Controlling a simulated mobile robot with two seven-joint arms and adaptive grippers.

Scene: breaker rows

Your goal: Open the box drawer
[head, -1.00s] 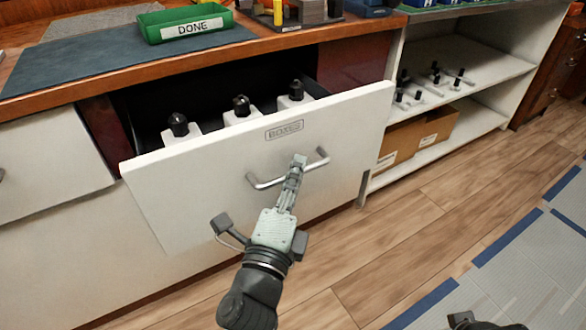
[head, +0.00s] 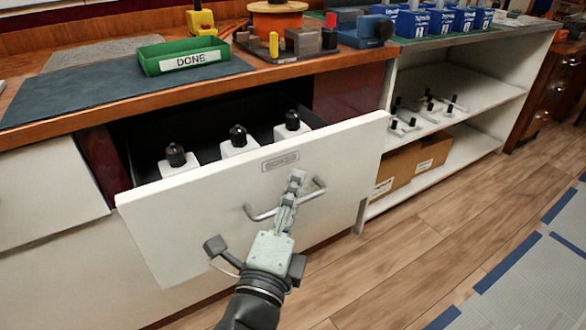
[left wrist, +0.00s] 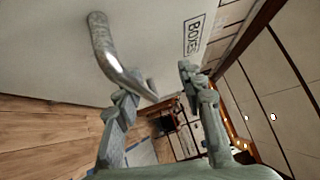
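The box drawer (head: 220,210) is pulled out well in front of the cabinet, with its white front and "BOXES" label (head: 280,161). Three white items with black tops (head: 239,141) stand inside it. The bar handle (head: 262,214) is on the front; it also shows in the left wrist view (left wrist: 108,48). My left gripper (head: 293,184) is at the handle's middle. In the left wrist view its fingers (left wrist: 160,88) are spread wide, with the handle near the left fingertip and a gap to the right one. My right gripper is out of view.
A green "DONE" tray (head: 185,56) stands on a dark mat on the worktop, with tools and blue bins (head: 445,22) to the right. Open shelves (head: 455,125) hold small parts and a cardboard box (head: 408,165). The wooden floor (head: 430,230) at right is clear.

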